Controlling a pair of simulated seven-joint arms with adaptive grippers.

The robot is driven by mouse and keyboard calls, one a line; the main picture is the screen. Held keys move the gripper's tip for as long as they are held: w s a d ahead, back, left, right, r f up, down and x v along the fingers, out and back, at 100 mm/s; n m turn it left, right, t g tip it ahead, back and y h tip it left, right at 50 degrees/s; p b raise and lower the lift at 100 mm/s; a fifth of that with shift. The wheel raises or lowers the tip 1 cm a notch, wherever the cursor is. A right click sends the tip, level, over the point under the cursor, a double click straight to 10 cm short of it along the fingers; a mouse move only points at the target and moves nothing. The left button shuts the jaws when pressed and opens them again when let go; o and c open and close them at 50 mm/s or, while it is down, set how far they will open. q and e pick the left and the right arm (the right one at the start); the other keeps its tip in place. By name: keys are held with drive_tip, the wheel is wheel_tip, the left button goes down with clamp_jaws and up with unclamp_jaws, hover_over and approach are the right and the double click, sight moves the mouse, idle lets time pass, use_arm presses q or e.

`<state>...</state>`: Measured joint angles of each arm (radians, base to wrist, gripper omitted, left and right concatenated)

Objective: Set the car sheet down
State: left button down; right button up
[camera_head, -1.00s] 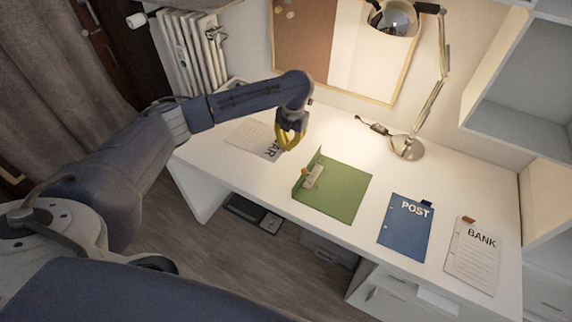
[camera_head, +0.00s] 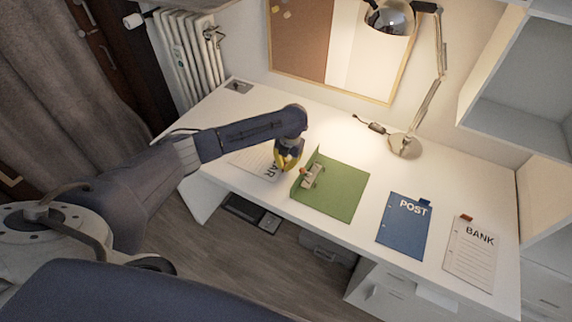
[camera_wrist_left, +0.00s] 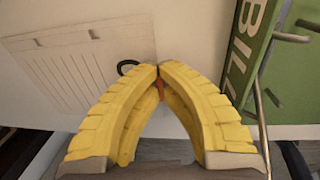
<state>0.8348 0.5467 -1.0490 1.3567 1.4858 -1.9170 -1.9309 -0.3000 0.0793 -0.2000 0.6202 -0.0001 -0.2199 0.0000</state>
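The car sheet (camera_head: 251,162) is a white page with lines and dark letters ending in "AR". It is near the desk's left front, left of the green folder, partly hidden by my left arm. My left gripper (camera_head: 287,166) has yellow fingers and is at the sheet's right end. In the left wrist view the fingertips (camera_wrist_left: 160,72) meet around a small orange-red piece, apparently the sheet's tab, and the sheet (camera_wrist_left: 70,65) spreads out to the left. I cannot tell whether the sheet touches the desk. My right gripper is not in view.
The open green folder (camera_head: 338,195) with metal clips is close right of the gripper; its "BILL" spine (camera_wrist_left: 246,50) shows in the wrist view. A blue POST sheet (camera_head: 403,230) and white BANK sheet (camera_head: 471,256) lie further right. A lamp (camera_head: 404,145) stands behind.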

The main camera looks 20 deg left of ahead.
use_arm(q)
drive_tip(key=shift+f, duration=0.2)
drive_tip(key=c, duration=1.6)
unclamp_jaws()
wheel_tip(320, 180, up, 12)
drive_tip(key=d, duration=0.1)
drive_tip(key=shift+d, duration=0.15)
drive_tip(key=shift+r, duration=0.1)
